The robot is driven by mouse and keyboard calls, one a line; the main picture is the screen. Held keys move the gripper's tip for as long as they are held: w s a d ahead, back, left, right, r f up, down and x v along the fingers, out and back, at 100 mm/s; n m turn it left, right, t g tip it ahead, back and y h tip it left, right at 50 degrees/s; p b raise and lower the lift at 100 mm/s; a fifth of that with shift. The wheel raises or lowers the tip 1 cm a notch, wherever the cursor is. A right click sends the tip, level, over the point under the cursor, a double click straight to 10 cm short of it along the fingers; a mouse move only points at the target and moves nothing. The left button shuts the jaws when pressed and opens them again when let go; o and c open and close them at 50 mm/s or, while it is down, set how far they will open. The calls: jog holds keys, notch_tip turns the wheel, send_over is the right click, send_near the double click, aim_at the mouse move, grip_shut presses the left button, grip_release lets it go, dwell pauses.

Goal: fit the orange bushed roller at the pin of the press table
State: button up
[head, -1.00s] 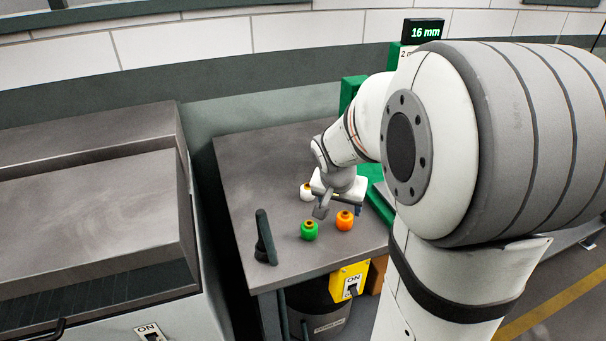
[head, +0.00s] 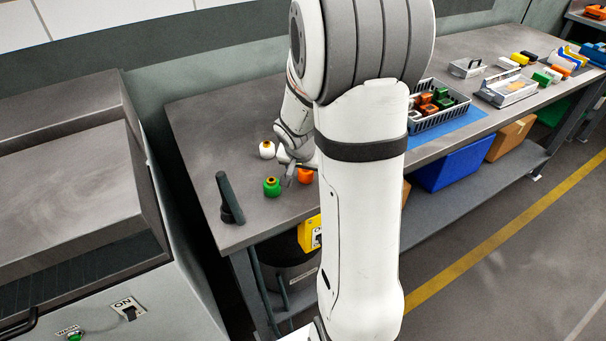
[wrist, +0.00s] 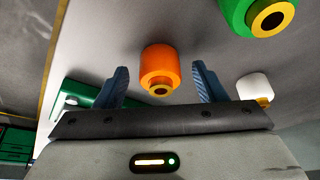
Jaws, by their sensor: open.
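The orange bushed roller (head: 305,175) stands on the grey table (head: 205,120), partly hidden by my arm in the head view. In the wrist view the orange roller (wrist: 159,66) shows between and beyond my two blue fingertips. My gripper (wrist: 161,78) is open, with a gap on each side of the roller; it looks empty. In the head view my gripper (head: 292,167) is over the table beside the rollers. A green roller (head: 271,187) and a white roller (head: 267,149) stand to its left. I cannot make out the press table's pin.
A dark upright lever-like piece (head: 229,198) stands near the table's left front corner. A grey basket (head: 440,117) of coloured parts sits on a bench to the right. A grey machine (head: 70,150) stands at the left. The table's left part is clear.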

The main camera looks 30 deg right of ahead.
jog(key=shift+c, duration=0.3)
jog(key=c, duration=1.2)
